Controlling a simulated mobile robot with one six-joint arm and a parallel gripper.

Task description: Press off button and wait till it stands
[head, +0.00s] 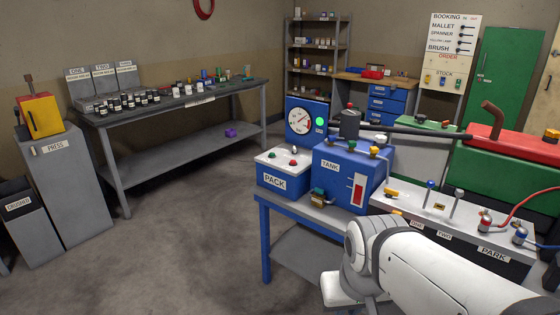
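The blue box labelled PACK (275,184) stands on the left end of the blue-legged bench. No label reading "off" is legible. Behind the box is a blue panel with a round dial (299,121) and a lit green lamp (320,122). The dial's reading is too small to tell. My white arm comes in from the lower right, its wrist in front of the bench. My gripper's fingers are not visible.
The blue TANK box (340,185) with a red gauge stands right of PACK. A dark cylinder and long bar (400,131) lie above it. The PARK panel (495,254) with levers and hoses is further right. The floor on the left is open before a long grey table (190,100).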

